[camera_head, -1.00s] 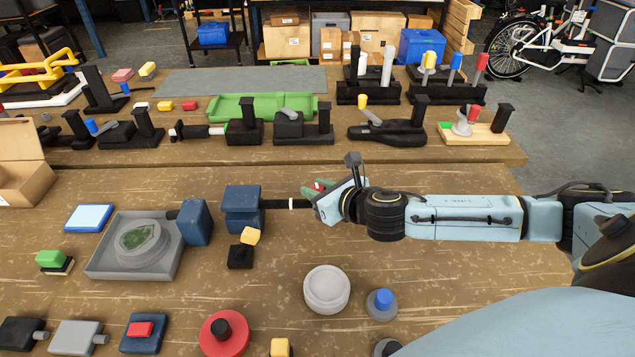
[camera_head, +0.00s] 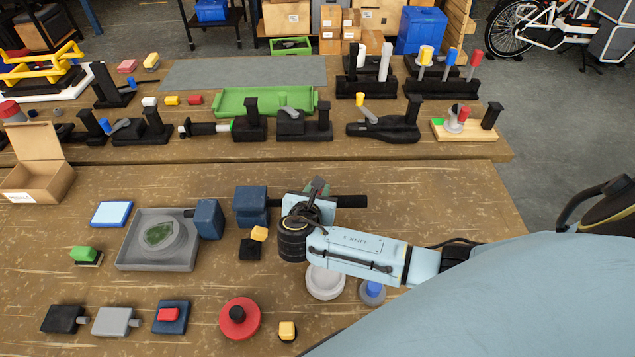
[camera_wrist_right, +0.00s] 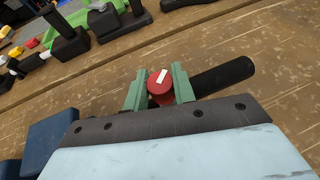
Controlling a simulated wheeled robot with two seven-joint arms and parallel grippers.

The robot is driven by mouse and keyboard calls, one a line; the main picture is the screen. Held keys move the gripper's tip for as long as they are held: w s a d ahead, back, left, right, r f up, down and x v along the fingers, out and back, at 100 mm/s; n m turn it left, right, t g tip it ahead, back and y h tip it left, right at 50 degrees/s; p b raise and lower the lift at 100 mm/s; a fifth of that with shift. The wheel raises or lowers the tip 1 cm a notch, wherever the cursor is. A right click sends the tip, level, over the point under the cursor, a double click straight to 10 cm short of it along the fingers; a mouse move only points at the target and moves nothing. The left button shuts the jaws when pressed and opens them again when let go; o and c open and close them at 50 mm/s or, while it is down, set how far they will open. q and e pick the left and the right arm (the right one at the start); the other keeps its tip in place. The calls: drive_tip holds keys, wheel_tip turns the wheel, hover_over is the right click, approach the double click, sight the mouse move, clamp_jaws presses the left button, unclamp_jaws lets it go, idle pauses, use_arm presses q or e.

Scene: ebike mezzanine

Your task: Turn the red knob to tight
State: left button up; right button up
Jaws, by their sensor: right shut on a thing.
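The red knob (camera_wrist_right: 160,86), round with a white mark on its top, sits between the green fingertips of my right gripper (camera_wrist_right: 157,90) in the right wrist view. The fingers are shut on it from both sides. A black cylindrical handle (camera_wrist_right: 224,76) extends to the right just behind the knob. In the head view, my right gripper (camera_head: 318,187) is beside the dark blue block (camera_head: 250,198), and the black handle (camera_head: 351,201) sticks out to its right. The knob is hidden there by my gripper and wrist. My left gripper is not in view.
A grey tray (camera_head: 128,262) with a round part stands to the left. A white round part (camera_head: 325,285) and a blue-topped knob (camera_head: 373,290) lie just below my right wrist. A red disc (camera_head: 252,330) lies nearer. The bench right of the handle is clear.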

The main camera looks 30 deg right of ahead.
drive_tip(key=shift+a+r+m+g+h+p, duration=0.1)
drive_tip(key=shift+m+g+h+p, duration=0.25)
drive_tip(key=shift+m+g+h, duration=0.95)
drive_tip(key=shift+m+g, duration=0.6)
drive_tip(key=m+g+h, duration=0.1)
drive_tip(key=m+g, duration=0.1)
drive_tip(key=shift+w+m+g, duration=0.1)
drive_tip(key=shift+m+g, duration=0.2)
drive_tip(key=shift+g, duration=0.1)
drive_tip(key=m+g+b, duration=0.2)
drive_tip(key=g, duration=0.1)
drive_tip(key=m+g+b, duration=0.1)
drive_tip(key=shift+f+m, duration=0.25)
drive_tip(key=shift+m, duration=0.05)
drive_tip(key=shift+r+m+g+y+b, duration=0.1)
drive_tip(key=shift+m+g+y+b, duration=0.3)
drive_tip(key=shift+m+g+b, duration=1.65)
drive_tip(key=shift+g+p, duration=0.3)
drive_tip(key=shift+g, duration=0.15)
drive_tip(key=o, duration=1)
